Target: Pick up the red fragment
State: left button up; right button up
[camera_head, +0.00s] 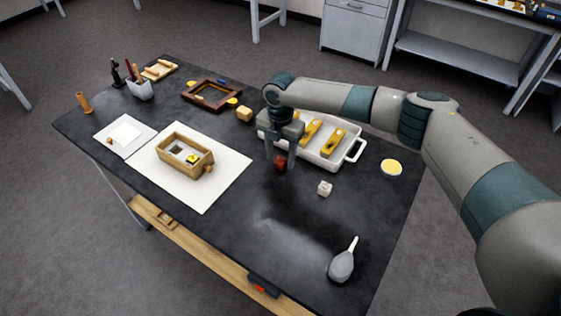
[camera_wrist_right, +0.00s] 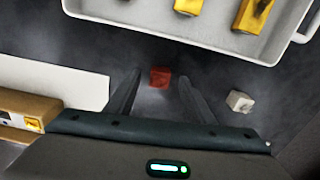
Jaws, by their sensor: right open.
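The red fragment (camera_head: 281,163) is a small red block on the dark tabletop, in front of the white tray. In the right wrist view the red fragment (camera_wrist_right: 160,77) lies a little beyond the fingertips, between their lines. My right gripper (camera_head: 280,160) points down over the fragment with its fingers apart. In the right wrist view my right gripper (camera_wrist_right: 158,85) is open, with nothing between its fingers. I cannot tell whether a finger touches the fragment. My left gripper is not in view.
A small whitish block (camera_head: 324,188) stands to the right. A wooden box (camera_head: 186,155) sits on a white sheet at left. A grey blower bulb (camera_head: 341,264) lies at front right. The front middle is clear.

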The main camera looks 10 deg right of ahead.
aim_at(281, 158)
jog(key=shift+c, duration=0.2)
jog(key=c, duration=1.1)
jog(key=shift+r, duration=0.2)
jog(key=shift+r+b, duration=0.55)
jog(key=shift+r, duration=0.05)
notch_tip(281, 158, up, 2)
jog(key=shift+r+b, duration=0.2)
jog(key=shift+b, duration=0.5)
jog(key=d+r+b, duration=0.1)
jog(key=d+r, duration=0.1)
jog(key=d, duration=0.1)
jog(key=s+d+r+b, duration=0.1)
jog(key=d+r, duration=0.1)
jog(key=d, duration=0.2)
jog(key=s+d+r+b, duration=0.1)
jog(key=d+r, duration=0.2)
jog(key=d, duration=0.1)
jog(key=shift+s+d+b, duration=0.15)
jog(key=shift+d+b, duration=0.1)
jog(key=shift+b, duration=0.05)
jog(key=shift+a, duration=0.1)
